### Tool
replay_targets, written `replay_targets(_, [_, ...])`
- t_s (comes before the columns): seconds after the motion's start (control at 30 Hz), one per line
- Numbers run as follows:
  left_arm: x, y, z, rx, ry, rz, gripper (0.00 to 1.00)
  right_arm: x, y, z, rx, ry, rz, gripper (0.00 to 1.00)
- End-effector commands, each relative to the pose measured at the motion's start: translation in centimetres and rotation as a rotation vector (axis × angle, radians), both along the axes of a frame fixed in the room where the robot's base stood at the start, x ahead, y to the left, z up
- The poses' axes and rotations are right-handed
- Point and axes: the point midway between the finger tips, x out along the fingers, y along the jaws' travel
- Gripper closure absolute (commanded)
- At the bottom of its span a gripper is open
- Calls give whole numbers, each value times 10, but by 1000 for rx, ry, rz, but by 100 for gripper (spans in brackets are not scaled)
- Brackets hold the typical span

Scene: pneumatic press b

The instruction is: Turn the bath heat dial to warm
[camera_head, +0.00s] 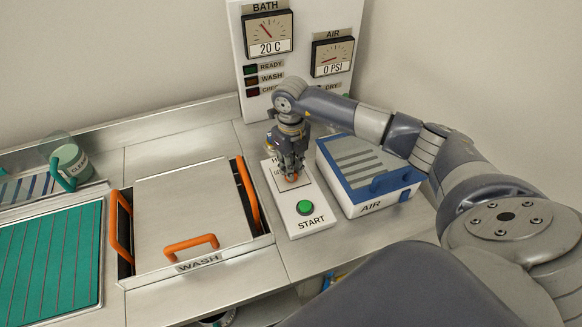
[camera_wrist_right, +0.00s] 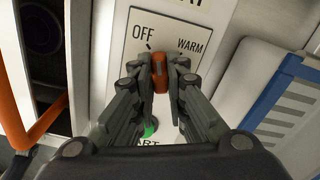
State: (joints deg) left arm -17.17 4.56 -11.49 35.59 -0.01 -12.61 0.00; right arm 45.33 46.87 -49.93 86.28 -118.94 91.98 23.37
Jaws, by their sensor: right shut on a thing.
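The bath heat dial is an orange knob (camera_wrist_right: 159,72) on a white control panel (camera_head: 313,223). In the right wrist view its plate carries the marks OFF at upper left and WARM at upper right. The knob stands roughly upright in that view, between the two marks. My right gripper (camera_head: 291,174) reaches down onto the dial in the head view, and in the wrist view its fingers (camera_wrist_right: 160,85) are shut on the knob from both sides. The gripper hides most of the dial in the head view. My left gripper is not in view.
A green START button (camera_head: 305,207) sits just below the dial. The blue and white AIR box (camera_head: 370,195) stands close on the right. The WASH lid (camera_head: 185,215) with orange handles is on the left. The gauge board (camera_head: 240,75) reads 20 C and 0 PSI.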

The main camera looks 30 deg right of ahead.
Motion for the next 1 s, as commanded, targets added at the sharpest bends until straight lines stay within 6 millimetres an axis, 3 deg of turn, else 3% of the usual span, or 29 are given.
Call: replay_targets(1.0, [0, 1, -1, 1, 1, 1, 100, 1, -1, 2, 0, -4, -927, 100])
